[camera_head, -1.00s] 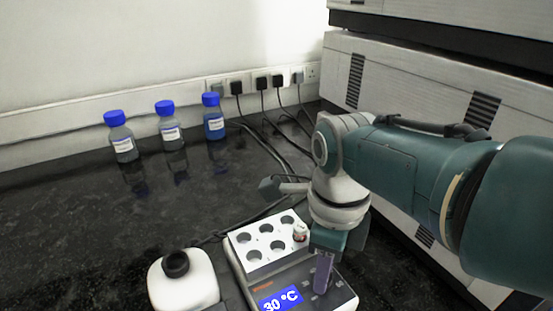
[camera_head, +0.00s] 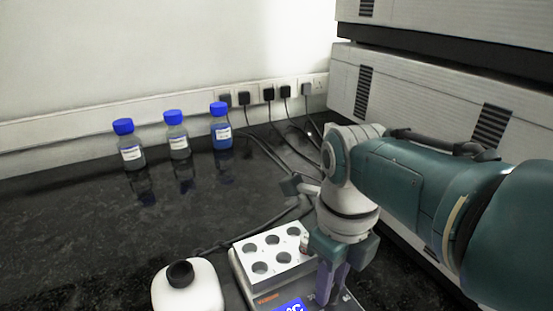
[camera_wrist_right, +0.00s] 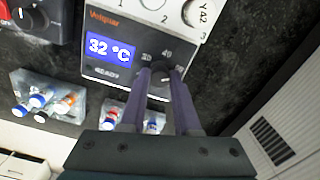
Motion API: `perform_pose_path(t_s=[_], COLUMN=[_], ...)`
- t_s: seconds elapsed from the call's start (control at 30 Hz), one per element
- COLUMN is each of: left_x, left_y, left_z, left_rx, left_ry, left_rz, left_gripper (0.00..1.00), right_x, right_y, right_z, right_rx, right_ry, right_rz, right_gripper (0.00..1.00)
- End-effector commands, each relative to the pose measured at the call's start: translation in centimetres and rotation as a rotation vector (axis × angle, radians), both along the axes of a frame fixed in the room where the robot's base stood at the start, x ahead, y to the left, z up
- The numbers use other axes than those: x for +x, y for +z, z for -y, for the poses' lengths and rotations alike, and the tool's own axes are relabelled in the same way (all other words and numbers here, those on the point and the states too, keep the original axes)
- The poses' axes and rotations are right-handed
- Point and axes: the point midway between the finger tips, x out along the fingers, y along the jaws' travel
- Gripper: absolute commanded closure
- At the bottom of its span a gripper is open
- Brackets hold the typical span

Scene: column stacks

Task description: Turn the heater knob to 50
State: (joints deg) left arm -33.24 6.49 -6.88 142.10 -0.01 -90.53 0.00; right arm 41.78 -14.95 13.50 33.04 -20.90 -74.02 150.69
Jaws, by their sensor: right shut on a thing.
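The heater (camera_head: 262,300) is a grey block with a white rack on top, at the bottom of the head view. Its blue display reads 32 °C in the wrist view (camera_wrist_right: 110,48). The dark heater knob (camera_wrist_right: 161,70) is on its front panel, with the marks 30 and 40 printed around it. My right gripper (camera_wrist_right: 160,76) has its two purple fingers around the knob and is shut on it. In the head view the right gripper (camera_head: 331,288) reaches down to the panel and hides the knob. My left gripper is not in view.
A white bottle with a black cap (camera_head: 190,287) stands left of the heater. Three blue-capped bottles (camera_head: 178,140) stand at the back wall. Cables run behind the heater. A large white instrument (camera_head: 420,110) fills the right. The dark bench on the left is clear.

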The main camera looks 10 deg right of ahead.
Motion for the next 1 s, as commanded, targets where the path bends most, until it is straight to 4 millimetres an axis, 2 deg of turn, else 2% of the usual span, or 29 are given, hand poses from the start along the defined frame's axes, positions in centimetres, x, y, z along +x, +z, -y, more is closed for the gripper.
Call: perform_pose_path(t_s=[0.2,0.23,0.47,0.77,0.87,1.0], left_x=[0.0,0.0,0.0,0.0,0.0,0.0], left_y=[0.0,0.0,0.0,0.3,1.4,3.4], left_z=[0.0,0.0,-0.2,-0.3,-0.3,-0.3], left_rx=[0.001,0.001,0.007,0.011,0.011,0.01], left_ry=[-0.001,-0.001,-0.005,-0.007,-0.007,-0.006], left_rz=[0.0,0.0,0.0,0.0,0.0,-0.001], left_gripper=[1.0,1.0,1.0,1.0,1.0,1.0], right_x=[0.0,0.0,0.0,0.0,0.0,0.1], right_y=[0.1,0.1,0.1,0.4,1.7,4.7], right_z=[0.0,0.0,0.0,0.0,-0.1,0.0], right_rx=[0.0,0.0,0.001,0.001,0.001,0.001], right_ry=[0.001,0.001,0.002,0.001,0.001,0.0], right_rz=[-0.001,-0.001,-0.001,0.001,0.002,0.003], right_gripper=[1.0,0.66,0.4,0.39,0.39,0.39])
